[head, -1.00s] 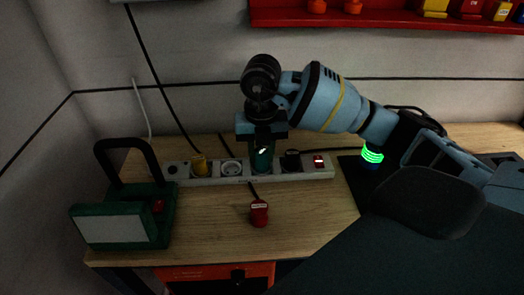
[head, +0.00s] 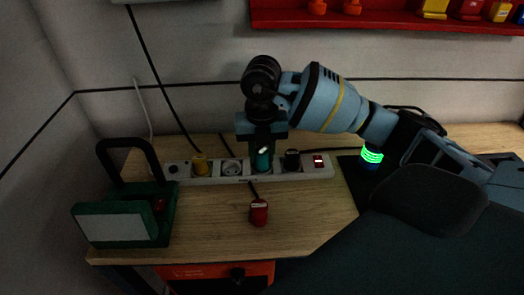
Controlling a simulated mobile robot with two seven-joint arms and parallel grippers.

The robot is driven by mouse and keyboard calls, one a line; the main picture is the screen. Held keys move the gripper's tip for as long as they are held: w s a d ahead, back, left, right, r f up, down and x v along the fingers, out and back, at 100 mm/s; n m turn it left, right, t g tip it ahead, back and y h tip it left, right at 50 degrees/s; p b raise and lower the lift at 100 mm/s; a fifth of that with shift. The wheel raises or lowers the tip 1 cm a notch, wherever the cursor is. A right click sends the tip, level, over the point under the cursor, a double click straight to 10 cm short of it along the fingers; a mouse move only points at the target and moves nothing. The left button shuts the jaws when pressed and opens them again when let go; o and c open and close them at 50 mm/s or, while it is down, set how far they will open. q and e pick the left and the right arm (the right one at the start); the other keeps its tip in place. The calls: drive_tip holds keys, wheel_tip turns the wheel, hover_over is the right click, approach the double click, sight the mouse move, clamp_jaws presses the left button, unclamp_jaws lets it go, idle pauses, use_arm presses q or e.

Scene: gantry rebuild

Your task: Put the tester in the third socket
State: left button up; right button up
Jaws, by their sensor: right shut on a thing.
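My right gripper (head: 262,140) points straight down over the power strip (head: 215,179) and is shut on the teal tester (head: 263,161). The tester is upright at the third socket position from the left, between the empty round socket (head: 231,168) and a black plug (head: 292,159). The fingers hide its upper part. Its lower end meets the strip in the picture, but I cannot tell how deep it sits. My left gripper is not in view.
A red plug (head: 259,213) lies on the wooden bench (head: 215,230) in front of the strip. A green work lamp (head: 161,215) stands at the left. The strip's red lit switch (head: 318,161) is at its right end. A red shelf (head: 390,20) hangs above.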

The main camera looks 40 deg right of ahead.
sight(262, 150)
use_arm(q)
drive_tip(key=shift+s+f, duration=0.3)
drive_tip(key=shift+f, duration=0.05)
use_arm(e)
drive_tip(key=shift+f, duration=0.6)
drive_tip(key=o, duration=0.8)
